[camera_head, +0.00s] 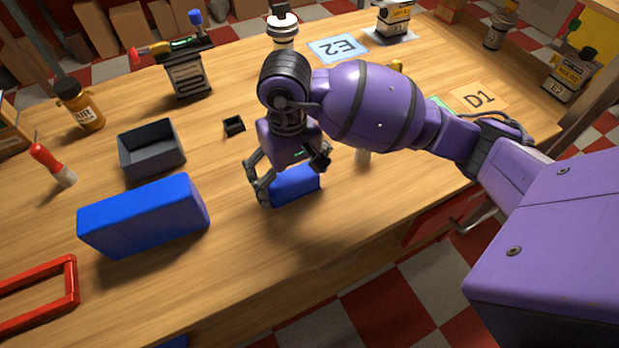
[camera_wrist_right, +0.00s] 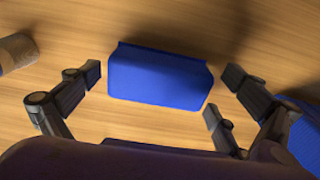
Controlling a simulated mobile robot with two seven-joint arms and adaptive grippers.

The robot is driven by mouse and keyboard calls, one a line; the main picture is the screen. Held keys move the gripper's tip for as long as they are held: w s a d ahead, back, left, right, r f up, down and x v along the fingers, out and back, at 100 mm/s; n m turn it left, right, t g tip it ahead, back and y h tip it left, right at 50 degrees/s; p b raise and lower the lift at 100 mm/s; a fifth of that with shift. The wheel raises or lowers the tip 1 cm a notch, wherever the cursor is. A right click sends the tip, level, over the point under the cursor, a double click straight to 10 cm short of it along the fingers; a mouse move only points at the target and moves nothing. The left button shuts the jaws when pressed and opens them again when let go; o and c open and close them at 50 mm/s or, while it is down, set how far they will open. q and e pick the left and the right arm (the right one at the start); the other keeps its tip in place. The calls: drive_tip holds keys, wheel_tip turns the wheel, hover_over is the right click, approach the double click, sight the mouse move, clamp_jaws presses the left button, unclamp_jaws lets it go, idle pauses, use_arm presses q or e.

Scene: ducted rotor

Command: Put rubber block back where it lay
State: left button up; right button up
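A smaller blue block (camera_head: 296,186), which may be the rubber block, is under my right gripper (camera_head: 290,180) near the middle of the table. In the right wrist view the block (camera_wrist_right: 158,77) sits between the spread fingers of the right gripper (camera_wrist_right: 162,84), with a narrow gap visible on each side. The gripper is open around it. The arm and gripper hide part of the block in the head view, and I cannot tell whether it touches the table. My left gripper is not in view.
A larger blue block (camera_head: 145,217) lies to the left, near a grey open bin (camera_head: 152,150). A small black box (camera_head: 234,126) stands behind. Mats E2 (camera_head: 338,48) and D1 (camera_head: 478,97) lie farther back.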

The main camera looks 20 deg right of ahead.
sight(293, 177)
drive_tip(key=shift+r, duration=0.1)
wheel_tip(293, 177, up, 12)
drive_tip(key=shift+r, duration=0.15)
idle(0.6)
